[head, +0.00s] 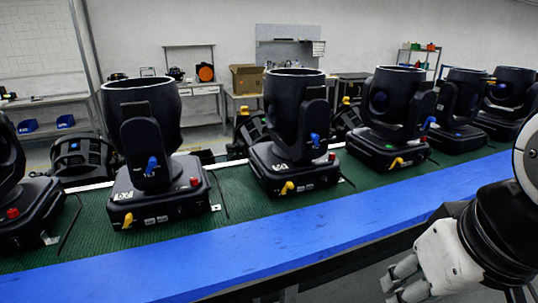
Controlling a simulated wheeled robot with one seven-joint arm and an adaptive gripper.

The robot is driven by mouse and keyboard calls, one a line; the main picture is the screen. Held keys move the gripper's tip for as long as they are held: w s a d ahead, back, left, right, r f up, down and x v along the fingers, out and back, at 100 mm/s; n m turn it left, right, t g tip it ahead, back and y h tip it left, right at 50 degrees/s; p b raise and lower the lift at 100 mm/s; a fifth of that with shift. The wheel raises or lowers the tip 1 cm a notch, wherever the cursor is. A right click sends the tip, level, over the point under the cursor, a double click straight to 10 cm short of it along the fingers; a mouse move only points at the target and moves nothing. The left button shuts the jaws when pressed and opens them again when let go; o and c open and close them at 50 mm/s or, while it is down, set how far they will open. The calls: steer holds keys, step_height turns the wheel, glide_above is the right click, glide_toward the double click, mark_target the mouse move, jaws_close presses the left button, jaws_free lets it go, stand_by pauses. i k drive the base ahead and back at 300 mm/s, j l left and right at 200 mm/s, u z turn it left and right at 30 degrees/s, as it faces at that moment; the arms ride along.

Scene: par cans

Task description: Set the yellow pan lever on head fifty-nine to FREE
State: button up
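Several black moving heads stand upright in a row, each with a yellow lever low on its base and a blue lever on its yoke. The white number labels are too small to read surely, so I cannot tell which is head fifty-nine. One head (145,120) at left has a yellow lever (128,220) at its base front. The middle head (294,110) has a yellow lever (287,187), and the head right of it (390,105) has another (396,163). My gripper (402,282) is at lower right, below the blue edge, apart from every head; its finger gap is unclear.
The heads stand on a green belt (240,205) with a blue front rail (250,248) between them and my gripper. Red knobs and thin black cables lie near the bases. More heads stand behind the belt. Benches and a cardboard box (247,79) are at the back wall.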

mark_target(288, 184)
steer(key=j, duration=1.8)
steer(key=i+z, duration=0.05)
steer(key=i, duration=0.05)
